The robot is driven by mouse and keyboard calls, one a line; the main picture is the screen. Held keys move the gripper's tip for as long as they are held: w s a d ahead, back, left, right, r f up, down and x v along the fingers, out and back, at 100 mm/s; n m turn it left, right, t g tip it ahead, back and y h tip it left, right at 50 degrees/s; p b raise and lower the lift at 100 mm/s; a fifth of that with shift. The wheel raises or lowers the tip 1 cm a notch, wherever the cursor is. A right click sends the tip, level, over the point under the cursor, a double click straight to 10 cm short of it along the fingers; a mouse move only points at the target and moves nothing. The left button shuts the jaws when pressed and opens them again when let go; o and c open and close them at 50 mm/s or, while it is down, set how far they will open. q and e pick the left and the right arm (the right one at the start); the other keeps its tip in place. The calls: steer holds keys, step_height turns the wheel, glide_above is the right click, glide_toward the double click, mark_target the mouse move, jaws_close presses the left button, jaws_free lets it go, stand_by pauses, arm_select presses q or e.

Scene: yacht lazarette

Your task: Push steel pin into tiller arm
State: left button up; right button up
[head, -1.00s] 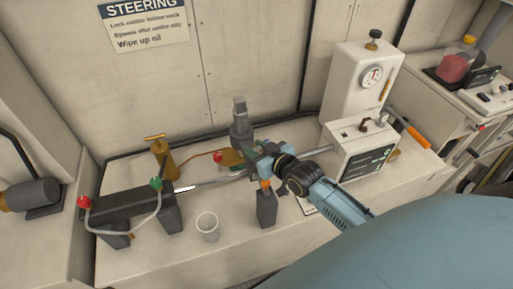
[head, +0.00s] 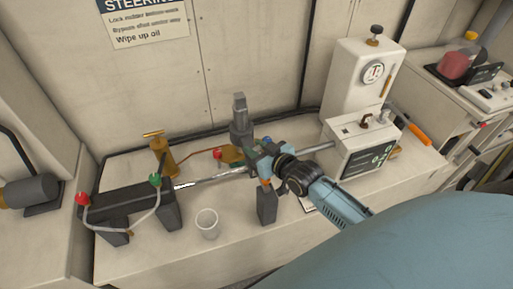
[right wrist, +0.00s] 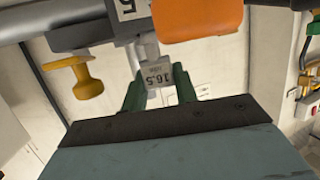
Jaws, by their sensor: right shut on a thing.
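My right gripper (head: 262,162) reaches in from the right, over the bench beside the grey upright post (head: 240,118). In the right wrist view its green fingers (right wrist: 158,88) are closed around a small grey piece marked 16.5 (right wrist: 157,74), apparently the steel pin. Most of the pin is hidden, and I cannot tell how deep it sits. A grey bar with a white label (right wrist: 125,8), perhaps the tiller arm, lies just beyond the fingers. In the head view the gripper covers this joint. A silver rod (head: 215,178) runs to it from the left. My left gripper is not in view.
A dark cylinder (head: 125,198) with hoses lies left on the bench. A white cup (head: 207,223) and dark block (head: 267,206) stand in front. A brass pump (head: 161,157) is behind. A white instrument box (head: 358,147) stands right. The front bench edge is mostly clear.

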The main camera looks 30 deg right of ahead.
steer(key=o, duration=1.1)
steer(key=v, duration=1.3)
steer(key=shift+s+r, duration=0.15)
